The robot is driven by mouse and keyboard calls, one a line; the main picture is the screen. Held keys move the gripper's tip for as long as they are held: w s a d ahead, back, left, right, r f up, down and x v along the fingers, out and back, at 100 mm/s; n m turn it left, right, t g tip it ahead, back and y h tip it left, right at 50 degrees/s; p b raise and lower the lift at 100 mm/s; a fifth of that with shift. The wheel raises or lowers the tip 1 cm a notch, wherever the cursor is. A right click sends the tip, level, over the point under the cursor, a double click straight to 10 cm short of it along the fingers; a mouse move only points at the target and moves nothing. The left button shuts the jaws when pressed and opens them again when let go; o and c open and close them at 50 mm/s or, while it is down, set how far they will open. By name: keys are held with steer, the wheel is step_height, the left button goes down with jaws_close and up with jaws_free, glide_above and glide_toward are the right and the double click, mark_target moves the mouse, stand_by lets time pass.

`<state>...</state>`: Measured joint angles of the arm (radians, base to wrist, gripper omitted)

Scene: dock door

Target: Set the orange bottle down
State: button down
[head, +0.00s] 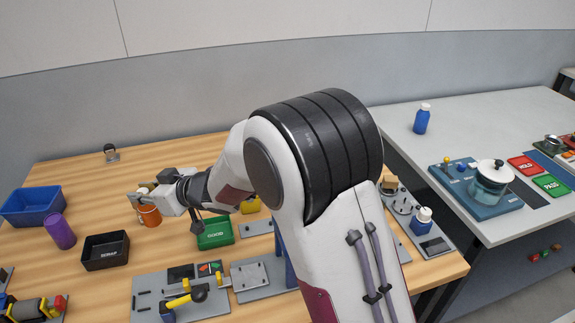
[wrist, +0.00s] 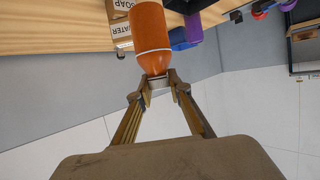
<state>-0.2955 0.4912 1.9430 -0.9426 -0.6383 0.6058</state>
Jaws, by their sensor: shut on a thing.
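The orange bottle (head: 149,214) is over the left part of the wooden table (head: 80,180) in the head view. In the wrist view the orange bottle (wrist: 151,30) fills the space past the fingertips, with a pale ring near its gripped end. My gripper (wrist: 158,78) is shut on that narrow end; in the head view my gripper (head: 146,196) is above the bottle's body. I cannot tell whether the bottle's base touches the table.
A black SCRAP bin (head: 106,251), a purple cylinder (head: 59,231) and a blue bin (head: 33,206) stand left of the bottle. A green GOOD bin (head: 214,233) stands to its right. Boxes marked SOAP (wrist: 119,8) and WATER (wrist: 121,30) show in the wrist view.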

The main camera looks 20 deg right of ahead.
steer(key=shift+r, duration=0.2)
steer(key=shift+r, duration=1.5)
steer(key=shift+w+d+r, duration=0.2)
steer(key=shift+r, duration=0.35)
steer(key=shift+w+d+r, duration=0.15)
steer(key=shift+d+r, duration=0.05)
steer(key=shift+r, duration=0.3)
steer(key=w+d+m+t+h, duration=0.15)
steer(key=w+d, duration=0.35)
steer(key=d, duration=0.5)
steer(key=w+d+m+t+h, duration=0.1)
steer(key=w+d+m+h, duration=0.1)
steer(key=w+d, duration=0.55)
steer(key=w+d+m+t+h, duration=0.1)
steer(key=w+d, duration=0.3)
steer(key=d, duration=0.7)
steer(key=d+m+h, duration=0.5)
steer(key=d+h, duration=0.1)
steer(key=d, duration=2.9)
steer(key=shift+t, duration=0.45)
steer(key=shift+w+a+f, duration=0.1)
steer(key=shift+w+f, duration=0.1)
steer(key=shift+f, duration=1.1)
steer(key=shift+w+a+f, duration=0.1)
steer(key=shift+w+f, duration=0.1)
steer(key=shift+f, duration=1.05)
